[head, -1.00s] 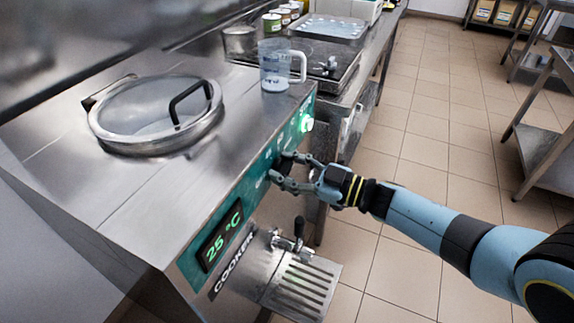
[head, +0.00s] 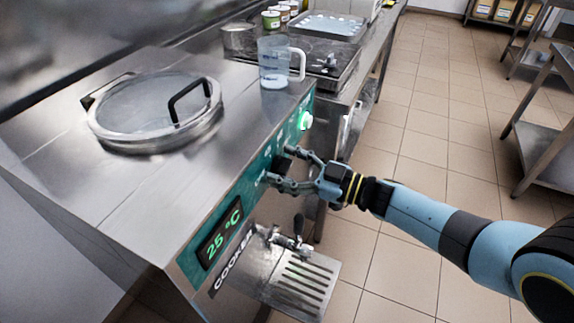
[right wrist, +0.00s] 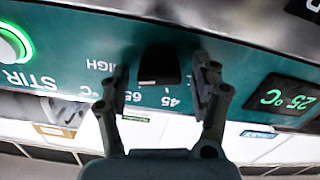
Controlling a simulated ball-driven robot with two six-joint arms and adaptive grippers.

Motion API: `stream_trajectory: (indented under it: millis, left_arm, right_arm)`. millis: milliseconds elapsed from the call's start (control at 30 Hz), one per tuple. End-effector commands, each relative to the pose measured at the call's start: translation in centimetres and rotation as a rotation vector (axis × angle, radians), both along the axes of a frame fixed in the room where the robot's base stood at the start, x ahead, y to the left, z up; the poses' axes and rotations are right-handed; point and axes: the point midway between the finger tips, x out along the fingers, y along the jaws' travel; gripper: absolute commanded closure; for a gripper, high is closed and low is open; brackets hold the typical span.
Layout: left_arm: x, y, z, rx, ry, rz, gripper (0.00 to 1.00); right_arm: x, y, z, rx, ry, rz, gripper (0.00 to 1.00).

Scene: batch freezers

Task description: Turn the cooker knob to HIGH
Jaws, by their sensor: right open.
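The cooker (head: 225,215) has a teal front panel with a black knob (head: 282,167), mostly hidden by my fingers in the head view. In the right wrist view, the black knob (right wrist: 159,62) shows upside down, with the marks 45, 65 °C and HIGH beside it. I cannot tell which mark it points to. My right gripper (head: 276,164) is open at the panel. In the right wrist view, my right gripper (right wrist: 160,82) has one finger on each side of the knob, with gaps visible between. My left gripper is not in view.
A lit green STIR button (head: 305,121) is beyond the knob on the panel. A 25 °C display (head: 219,237) is nearer. A tap (head: 292,240) sits below over a drip grate (head: 302,285). A measuring jug (head: 272,65) stands on the cooker top near a lidded opening (head: 150,110).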

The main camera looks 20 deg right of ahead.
Motion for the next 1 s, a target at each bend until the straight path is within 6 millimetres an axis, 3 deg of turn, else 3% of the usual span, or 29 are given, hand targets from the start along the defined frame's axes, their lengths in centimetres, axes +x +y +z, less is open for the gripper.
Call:
stream_trajectory:
  millis: [233, 700, 1000]
  left_arm:
    - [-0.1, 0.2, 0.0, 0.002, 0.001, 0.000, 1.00]
    - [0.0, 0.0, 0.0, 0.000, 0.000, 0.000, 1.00]
    - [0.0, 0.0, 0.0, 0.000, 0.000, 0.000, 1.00]
  right_arm:
    - [-0.6, -0.5, 0.0, -0.002, -0.001, 0.000, 0.37]
    - [-7.8, -6.6, -0.1, -0.003, 0.002, 0.000, 0.37]
    - [-9.1, -7.8, 0.0, 0.000, -0.001, 0.000, 0.37]
